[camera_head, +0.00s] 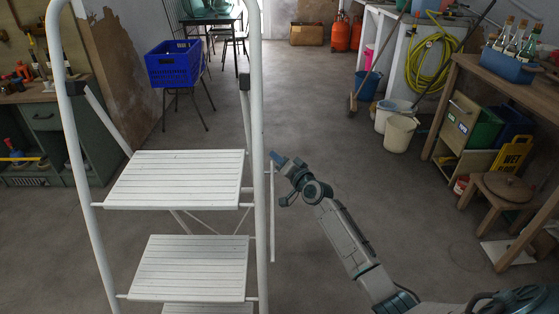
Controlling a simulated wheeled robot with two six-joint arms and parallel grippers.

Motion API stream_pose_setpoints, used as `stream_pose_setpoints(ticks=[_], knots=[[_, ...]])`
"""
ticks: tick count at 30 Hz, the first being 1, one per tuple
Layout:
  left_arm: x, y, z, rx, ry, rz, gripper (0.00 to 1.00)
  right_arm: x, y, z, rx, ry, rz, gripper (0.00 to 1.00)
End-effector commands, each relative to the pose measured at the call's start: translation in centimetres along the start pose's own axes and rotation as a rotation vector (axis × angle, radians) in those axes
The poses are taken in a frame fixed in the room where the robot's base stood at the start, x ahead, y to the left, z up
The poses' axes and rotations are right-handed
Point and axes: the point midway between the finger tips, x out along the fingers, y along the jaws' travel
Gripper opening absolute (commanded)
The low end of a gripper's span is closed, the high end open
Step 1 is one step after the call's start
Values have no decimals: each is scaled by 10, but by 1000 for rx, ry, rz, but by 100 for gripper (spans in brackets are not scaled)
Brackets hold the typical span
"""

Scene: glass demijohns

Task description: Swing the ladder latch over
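A white step ladder (259,120) with slatted treads (175,178) stands open at the left and centre, close to me. My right arm reaches in from the lower right. Its gripper (279,160) is just to the right of the ladder's right rail in the picture, around the height of the upper visible tread. The fingers are small and seen from behind, so I cannot tell whether they are open or touch the ladder. I cannot make out the latch clearly; a thin pale upright bar (273,225) shows beside the right rail. My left gripper is not in view.
A blue crate (174,65) sits on a stool behind the ladder. A broom (363,80), buckets (399,132) and a yellow hose (432,60) stand at the right. A workbench (500,75) and low stool (505,188) are further right. The middle floor is clear.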

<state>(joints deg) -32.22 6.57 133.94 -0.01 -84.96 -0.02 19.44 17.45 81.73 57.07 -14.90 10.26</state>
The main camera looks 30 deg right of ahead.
Motion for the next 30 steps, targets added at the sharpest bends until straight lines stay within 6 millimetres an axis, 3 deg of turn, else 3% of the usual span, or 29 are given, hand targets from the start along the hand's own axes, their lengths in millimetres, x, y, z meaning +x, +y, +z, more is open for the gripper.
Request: stream_pose_setpoints(ticks=[2, 11, 18, 30], knots=[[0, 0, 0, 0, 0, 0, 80, 0, 1, 0, -1, -1, 1, 0], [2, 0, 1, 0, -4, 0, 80, -1, -2, -2, -10, 7, -8, 0], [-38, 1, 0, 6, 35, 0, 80, -5, -22, -16, -56, 52, -60, 0], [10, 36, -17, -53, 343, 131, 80, -32, -94, -54, -204, 201, -235, 0]])
